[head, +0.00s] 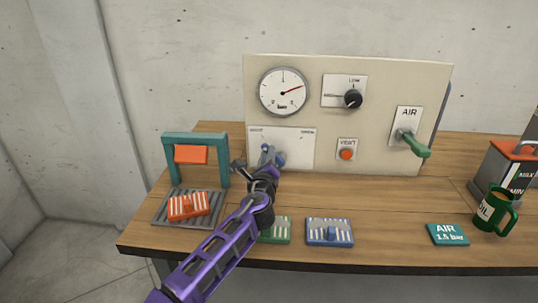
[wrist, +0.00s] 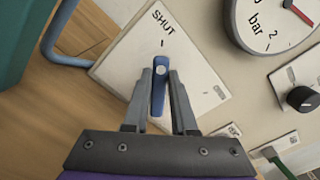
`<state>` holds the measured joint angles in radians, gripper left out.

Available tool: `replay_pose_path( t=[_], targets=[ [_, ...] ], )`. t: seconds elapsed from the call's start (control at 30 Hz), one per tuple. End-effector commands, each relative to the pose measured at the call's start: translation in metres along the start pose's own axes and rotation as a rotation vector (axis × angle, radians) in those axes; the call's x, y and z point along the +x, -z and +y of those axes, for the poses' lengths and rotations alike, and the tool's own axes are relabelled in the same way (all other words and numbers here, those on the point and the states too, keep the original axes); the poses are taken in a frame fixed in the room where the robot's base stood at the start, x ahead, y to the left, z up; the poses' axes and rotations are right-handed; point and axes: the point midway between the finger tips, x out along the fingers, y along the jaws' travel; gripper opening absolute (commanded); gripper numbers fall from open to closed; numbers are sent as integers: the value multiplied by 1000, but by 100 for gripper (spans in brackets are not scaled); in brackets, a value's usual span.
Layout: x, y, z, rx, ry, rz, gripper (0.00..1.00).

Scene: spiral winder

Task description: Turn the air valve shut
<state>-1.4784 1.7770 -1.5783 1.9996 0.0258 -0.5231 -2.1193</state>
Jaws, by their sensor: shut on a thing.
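The air valve's blue handle (wrist: 159,96) stands out from a white plate (wrist: 120,68) on the panel. In the wrist view it lies between the two fingers of my gripper (wrist: 161,82), which is shut on it. The handle lines up roughly with the small tick mark under the word SHUT (wrist: 162,21). In the head view my gripper (head: 266,160) is at the lower front of the plate (head: 300,146). My gripper hides part of the blue handle (head: 279,158) there.
The panel also carries a gauge (head: 283,92), a black knob (head: 352,99), a red VENT button (head: 346,155) and a green lever (head: 414,145) under an AIR label. A teal frame (head: 168,155) stands left of my arm. Blocks (head: 329,232) lie on the table in front.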

Motion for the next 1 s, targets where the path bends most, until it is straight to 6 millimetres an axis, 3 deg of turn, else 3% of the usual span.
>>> replay_pose_path(
  t=[0.47, 0.5, 0.67, 1.0],
  targets=[
    [0, 2, 2, -20, -1, 3, 0],
    [0, 2, 2, -20, -2, 3, 27],
    [0, 2, 2, -19, -1, 2, 55],
    [0, 1, 1, -17, 0, 1, 55]
  ],
)
